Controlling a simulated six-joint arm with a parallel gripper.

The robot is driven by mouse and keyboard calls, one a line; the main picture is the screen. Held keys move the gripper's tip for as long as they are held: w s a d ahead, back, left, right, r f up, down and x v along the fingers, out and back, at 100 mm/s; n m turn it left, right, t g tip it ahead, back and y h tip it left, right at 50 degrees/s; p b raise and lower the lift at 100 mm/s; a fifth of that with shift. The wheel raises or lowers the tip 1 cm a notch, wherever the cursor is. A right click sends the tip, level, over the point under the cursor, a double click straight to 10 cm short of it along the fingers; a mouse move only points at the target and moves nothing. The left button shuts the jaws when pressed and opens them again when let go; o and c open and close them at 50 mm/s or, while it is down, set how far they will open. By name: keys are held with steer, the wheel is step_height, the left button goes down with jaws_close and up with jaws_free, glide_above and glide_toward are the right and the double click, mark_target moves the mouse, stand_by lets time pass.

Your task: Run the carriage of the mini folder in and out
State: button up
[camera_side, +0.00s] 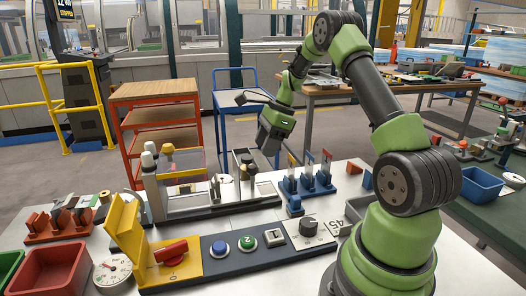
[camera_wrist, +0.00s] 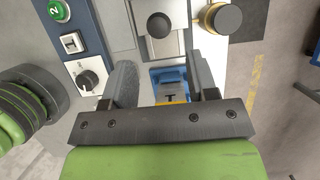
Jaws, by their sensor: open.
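The mini folder (camera_side: 215,207) stands on the white table in the side view, a long low machine with a clear guard and posts. Its carriage (camera_wrist: 178,42) shows in the wrist view as a silver plate with a black ball knob (camera_wrist: 160,25). A brass-ringed black knob (camera_wrist: 222,18) sits to the right of it. My gripper (camera_side: 268,148) hangs above the right end of the folder, apart from it. In the wrist view its two fingers (camera_wrist: 165,78) are spread and empty, with the black knob beyond the fingertips. A blue part (camera_wrist: 170,78) shows between the fingers below.
A control strip (camera_side: 245,250) with a red rotary switch, blue and green buttons and a dial lies in front. Blue tool holders (camera_side: 308,185) stand right of the folder. Red bin (camera_side: 55,268) and orange rack (camera_side: 58,222) are at left. A blue bin (camera_side: 478,184) is at right.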

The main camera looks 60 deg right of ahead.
mark_target(253, 176)
steer(key=shift+o, duration=0.5)
steer(key=shift+w+a, duration=0.15)
steer(key=w+a+g+h, duration=0.1)
steer(key=a+g+h, duration=0.1)
steer(key=shift+w+a+r+g, duration=0.1)
steer(key=shift+w+r+g, duration=0.05)
steer(key=shift+w+g, duration=0.2)
steer(key=shift+w+a+r+h, duration=0.1)
steer(key=shift+w+h, duration=0.2)
steer(key=shift+h, duration=0.1)
steer(key=shift+g, duration=0.25)
step_height(253, 176, down, 10)
steer(key=shift+r, duration=0.1)
